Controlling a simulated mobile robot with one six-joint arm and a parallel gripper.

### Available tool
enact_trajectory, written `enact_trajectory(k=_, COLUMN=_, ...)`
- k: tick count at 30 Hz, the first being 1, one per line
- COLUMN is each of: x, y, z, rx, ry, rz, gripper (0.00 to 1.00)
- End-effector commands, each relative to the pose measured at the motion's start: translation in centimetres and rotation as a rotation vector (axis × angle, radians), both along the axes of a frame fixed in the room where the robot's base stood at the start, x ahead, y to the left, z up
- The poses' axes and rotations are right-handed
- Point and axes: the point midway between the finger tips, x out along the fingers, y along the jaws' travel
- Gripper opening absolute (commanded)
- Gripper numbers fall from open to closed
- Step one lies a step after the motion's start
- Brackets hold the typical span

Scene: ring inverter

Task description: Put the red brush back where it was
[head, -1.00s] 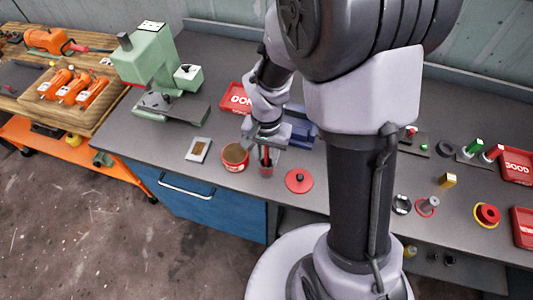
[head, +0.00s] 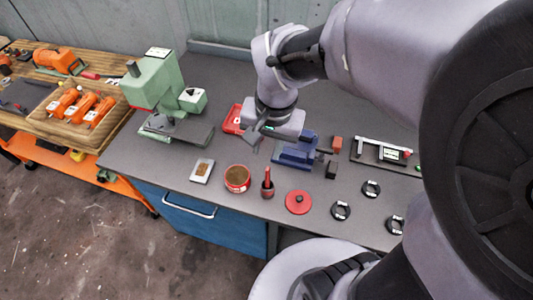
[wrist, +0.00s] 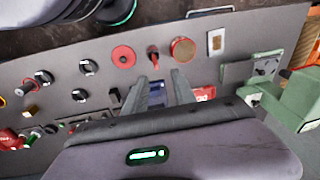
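The red brush (head: 267,180) stands upright in a small dark red holder (head: 267,193) near the front edge of the grey bench. In the wrist view the brush (wrist: 153,54) shows between a red disc and a round red tin. My gripper (head: 254,142) is above and behind the brush, clear of it. In the wrist view the fingers of my gripper (wrist: 160,76) are spread apart with nothing between them.
The open red tin (head: 237,179) is left of the brush, and the red disc with a knob (head: 298,202) is right of it. A blue vise (head: 296,152) is behind. A green press (head: 160,90) stands at the left. Several dark rings lie at the right.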

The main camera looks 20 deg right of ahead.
Motion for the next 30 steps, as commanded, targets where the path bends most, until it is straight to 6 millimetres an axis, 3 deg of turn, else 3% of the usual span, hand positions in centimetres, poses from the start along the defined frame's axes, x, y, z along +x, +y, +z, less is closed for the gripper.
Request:
enact_trajectory(k=1, x=-1.6, y=0.4, z=2.4, rx=0.015, ry=-0.075, rz=0.024, gripper=0.32)
enact_trajectory(k=3, x=-4.2, y=1.2, z=5.0, rx=0.035, ry=-0.173, rz=0.069, gripper=0.32)
enact_trajectory(k=6, x=-7.5, y=2.1, z=7.2, rx=0.056, ry=-0.295, rz=0.128, gripper=0.32)
enact_trajectory(k=9, x=-9.4, y=2.7, z=8.1, rx=0.064, ry=-0.371, rz=0.167, gripper=0.32)
enact_trajectory(k=14, x=-10.0, y=2.9, z=8.3, rx=0.067, ry=-0.398, rz=0.182, gripper=0.32)
enact_trajectory(k=20, x=-10.0, y=2.9, z=7.8, rx=0.066, ry=-0.396, rz=0.182, gripper=0.32)
enact_trajectory(k=27, x=-10.0, y=2.9, z=-0.2, rx=0.067, ry=-0.396, rz=0.181, gripper=0.32)
enact_trajectory(k=30, x=-10.0, y=2.9, z=0.1, rx=0.067, ry=-0.396, rz=0.181, gripper=0.32)
